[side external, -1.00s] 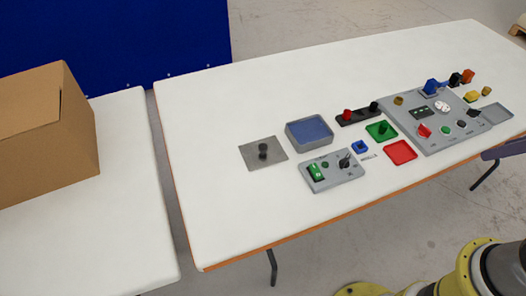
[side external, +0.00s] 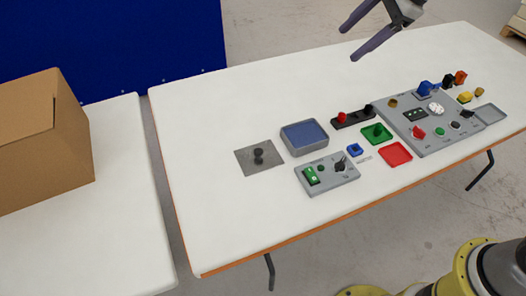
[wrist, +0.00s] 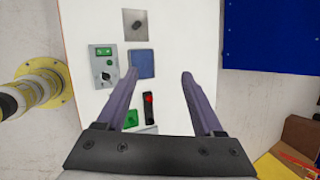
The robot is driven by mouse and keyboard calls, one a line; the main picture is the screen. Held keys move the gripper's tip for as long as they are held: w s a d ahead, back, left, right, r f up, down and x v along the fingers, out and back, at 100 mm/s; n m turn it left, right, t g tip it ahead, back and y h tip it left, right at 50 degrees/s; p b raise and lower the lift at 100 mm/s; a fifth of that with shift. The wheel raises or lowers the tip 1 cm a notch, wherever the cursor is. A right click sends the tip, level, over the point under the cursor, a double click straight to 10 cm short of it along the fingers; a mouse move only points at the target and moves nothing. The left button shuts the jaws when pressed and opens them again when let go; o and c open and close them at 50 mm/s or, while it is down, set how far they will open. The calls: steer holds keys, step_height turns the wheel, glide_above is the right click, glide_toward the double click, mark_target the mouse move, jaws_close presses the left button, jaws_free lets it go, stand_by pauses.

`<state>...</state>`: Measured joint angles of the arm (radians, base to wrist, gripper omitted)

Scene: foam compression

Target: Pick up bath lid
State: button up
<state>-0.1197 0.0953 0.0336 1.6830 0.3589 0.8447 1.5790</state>
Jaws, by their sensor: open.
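The bath lid appears to be the flat grey square plate (side external: 245,161) with a dark knob, lying on the white table left of the bath. It also shows at the top of the wrist view (wrist: 128,15). The bath (side external: 304,138) is a grey box with a blue inside; it also shows in the wrist view (wrist: 142,64), just beyond the fingers. My gripper (side external: 349,45) is open and empty, high above the table's far side, right of the lid. In the wrist view the spread fingers (wrist: 159,75) point toward the lid's end of the table, with nothing between them.
A small grey panel with a green switch (side external: 327,175) sits in front of the bath. Red (side external: 395,154) and green (side external: 377,134) trays and a large grey control panel (side external: 436,125) stand to the right. The table's left end is clear. A cardboard box (side external: 45,140) stands on another table.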

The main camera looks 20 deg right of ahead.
steer(key=w+a+f+m+g, duration=0.1)
steer(key=w+a+f+m, duration=0.1)
steer(key=w+a+f, duration=0.3)
steer(key=g, duration=0.3)
glide_above(259, 150)
steer(key=d, duration=0.3)
steer(key=f, duration=2.6)
steer(key=shift+s+a+f, duration=0.1)
steer(key=shift+s+f, duration=0.1)
steer(key=shift+s, duration=0.2)
steer(key=shift+y, duration=0.3)
steer(key=shift+x, duration=3.15)
steer(key=shift+s+a+r, duration=0.1)
jaws_close()
